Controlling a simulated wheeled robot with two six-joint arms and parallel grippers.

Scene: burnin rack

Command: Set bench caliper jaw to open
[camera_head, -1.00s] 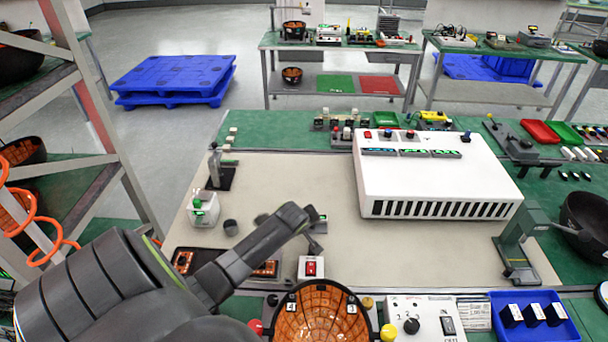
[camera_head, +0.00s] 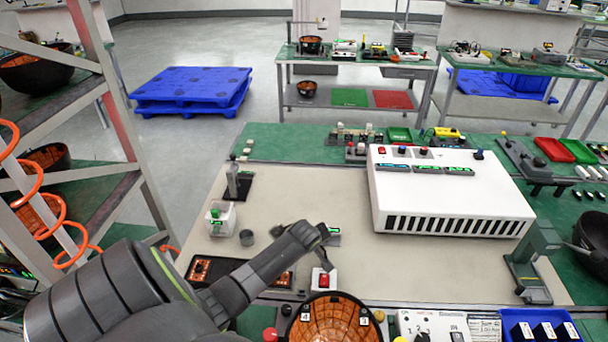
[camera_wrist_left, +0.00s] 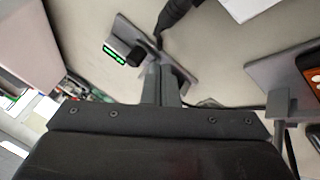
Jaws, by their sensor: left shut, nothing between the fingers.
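The bench caliper shows in the left wrist view as a grey bar (camera_wrist_left: 128,30) with a dark slider block and a lit green display (camera_wrist_left: 115,54). In the head view only a small part of it, with its display (camera_head: 333,231), shows beside my left gripper (camera_head: 324,232). My left gripper also shows in the left wrist view (camera_wrist_left: 161,72). Its fingers are shut and empty, and in that view they overlap the caliper's bar. I cannot tell whether they touch it. The gripper hides part of the bar and jaw. My right gripper is not in view.
A white vented box (camera_head: 450,200) stands right of the gripper on the beige mat (camera_head: 320,190). A red switch (camera_head: 323,282) and an orange-lined bowl (camera_head: 335,318) are in front. A white container (camera_head: 220,218) is at left. A grey stand (camera_head: 530,262) is at right.

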